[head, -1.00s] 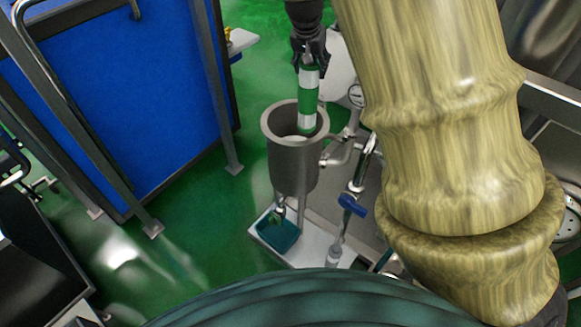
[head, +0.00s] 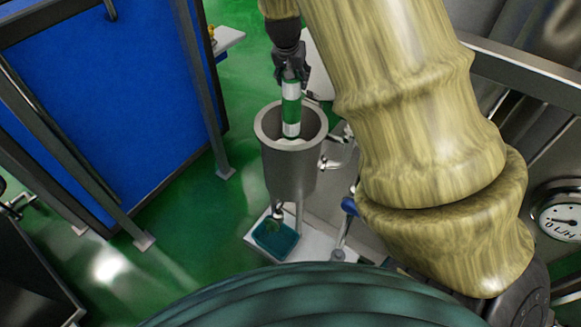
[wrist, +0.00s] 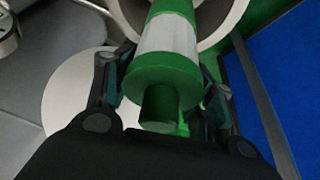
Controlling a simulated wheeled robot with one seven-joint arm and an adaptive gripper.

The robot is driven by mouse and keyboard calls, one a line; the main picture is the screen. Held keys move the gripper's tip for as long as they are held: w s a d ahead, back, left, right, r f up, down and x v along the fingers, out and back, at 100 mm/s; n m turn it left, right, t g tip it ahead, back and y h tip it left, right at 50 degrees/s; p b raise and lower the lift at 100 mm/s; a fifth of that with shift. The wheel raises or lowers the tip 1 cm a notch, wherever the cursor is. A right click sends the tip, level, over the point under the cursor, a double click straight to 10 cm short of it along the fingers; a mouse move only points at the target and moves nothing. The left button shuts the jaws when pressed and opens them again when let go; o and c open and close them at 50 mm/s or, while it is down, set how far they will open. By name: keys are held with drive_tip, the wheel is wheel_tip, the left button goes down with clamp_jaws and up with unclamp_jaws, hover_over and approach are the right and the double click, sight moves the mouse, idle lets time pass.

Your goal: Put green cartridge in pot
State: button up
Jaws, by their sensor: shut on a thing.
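The green cartridge (head: 291,108), green with white bands, hangs upright in my gripper (head: 290,76). In the head view its lower end is inside the mouth of the grey metal pot (head: 290,170). My gripper is shut on its upper end, above the pot's rim. In the wrist view the cartridge (wrist: 170,50) points away between the fingers of my gripper (wrist: 162,100), with the pot's round rim (wrist: 236,22) around its far end. I cannot tell whether the cartridge touches the pot's bottom.
A teal tray (head: 275,239) sits on a white base (head: 318,248) below the pot. A blue-handled valve (head: 349,206) and pipes stand to the pot's right. A blue panel (head: 110,110) with metal legs is at left. Green floor (head: 190,205) lies open between.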

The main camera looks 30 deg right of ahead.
sight(292, 132)
wheel_tip(292, 132, down, 5)
drive_tip(key=shift+f+b, duration=0.1)
drive_tip(key=shift+b, duration=0.6)
wheel_tip(292, 132, down, 18)
drive_tip(key=p, duration=0.3)
drive_tip(key=shift+w+f, duration=0.1)
